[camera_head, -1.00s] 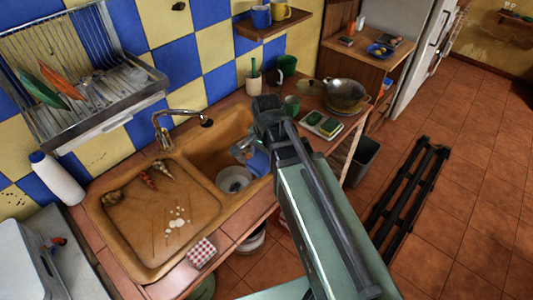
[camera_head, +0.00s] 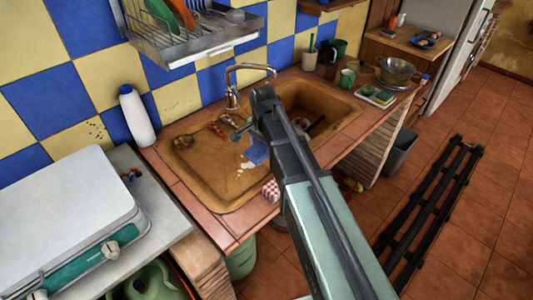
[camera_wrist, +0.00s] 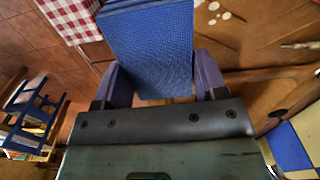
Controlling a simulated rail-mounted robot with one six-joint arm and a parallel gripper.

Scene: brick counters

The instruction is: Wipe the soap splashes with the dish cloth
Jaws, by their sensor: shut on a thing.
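My gripper (camera_wrist: 160,82) is shut on a blue woven dish cloth (camera_wrist: 150,40), which sticks out past the fingers. In the head view the cloth (camera_head: 256,151) hangs from my gripper (camera_head: 243,133) over the sink's brown drainboard (camera_head: 205,180), close to the soap splashes. The white soap splashes (camera_head: 247,165) lie on the drainboard, just below the cloth in the picture and partly hidden by it. In the wrist view a few splashes (camera_wrist: 222,14) show right of the cloth's far end. I cannot tell whether the cloth touches the drainboard.
A red-and-white checked cloth (camera_head: 271,190) lies on the counter's front edge. Vegetables (camera_head: 216,129) lie at the drainboard's back. A faucet (camera_head: 234,92) stands behind the sink, with a white bottle (camera_head: 137,116) to its left. A dish rack (camera_head: 190,35) hangs above.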

